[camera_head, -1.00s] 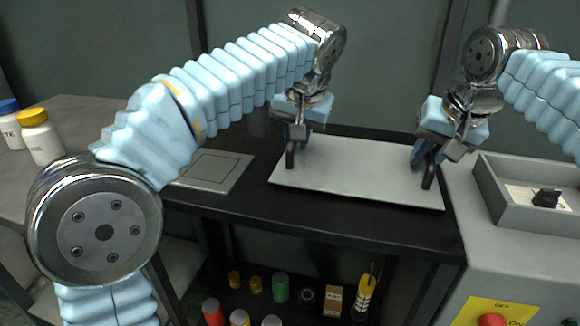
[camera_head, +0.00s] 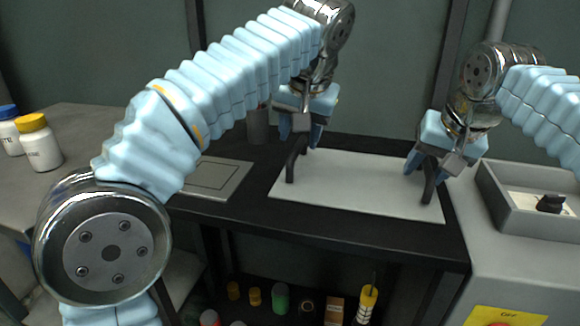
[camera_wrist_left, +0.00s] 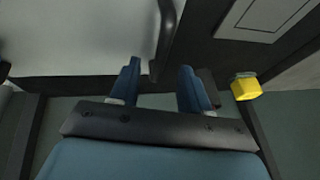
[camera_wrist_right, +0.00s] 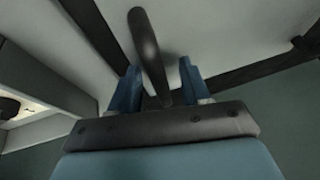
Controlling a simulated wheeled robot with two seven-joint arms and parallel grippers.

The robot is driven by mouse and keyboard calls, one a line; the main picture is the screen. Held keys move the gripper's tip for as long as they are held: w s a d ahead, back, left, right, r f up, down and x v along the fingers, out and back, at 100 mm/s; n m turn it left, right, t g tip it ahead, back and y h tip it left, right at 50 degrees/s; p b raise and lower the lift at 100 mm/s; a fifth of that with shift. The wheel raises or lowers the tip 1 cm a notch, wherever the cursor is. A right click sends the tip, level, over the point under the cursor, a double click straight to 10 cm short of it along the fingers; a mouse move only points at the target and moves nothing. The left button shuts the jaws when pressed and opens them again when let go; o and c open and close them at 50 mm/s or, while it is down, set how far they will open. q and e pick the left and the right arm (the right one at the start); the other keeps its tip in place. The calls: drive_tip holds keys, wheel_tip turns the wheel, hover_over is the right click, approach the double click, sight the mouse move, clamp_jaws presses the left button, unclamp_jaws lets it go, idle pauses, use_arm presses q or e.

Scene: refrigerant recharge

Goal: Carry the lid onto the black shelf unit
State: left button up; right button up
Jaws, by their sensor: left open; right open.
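The lid (camera_head: 350,184) is a flat pale grey panel with a black upright handle near each end. It lies flat on the top of the black shelf unit (camera_head: 330,221). My left gripper (camera_head: 300,132) is open just above the left handle (camera_head: 292,163); in the left wrist view this handle (camera_wrist_left: 166,35) reaches toward the gap between the fingers. My right gripper (camera_head: 428,163) is open at the right handle (camera_head: 430,186); in the right wrist view this handle (camera_wrist_right: 150,50) runs between the spread fingers. I cannot tell whether either gripper touches its handle.
A grey square plate (camera_head: 214,178) lies left of the lid. A grey machine with an open tray (camera_head: 535,222) stands at the right. Two white bottles, one yellow-capped (camera_head: 40,145), stand far left. Several small containers (camera_head: 280,298) sit on the lower shelf. A wall is close behind.

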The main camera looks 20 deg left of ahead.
drive_tip(key=shift+s+r, duration=0.1)
drive_tip(key=shift+r, duration=0.15)
use_arm(q)
drive_tip(key=v, duration=0.7)
use_arm(e)
drive_tip(key=v, duration=1.1)
drive_tip(key=shift+s, duration=0.15)
drive_tip(key=shift+d+r, duration=0.15)
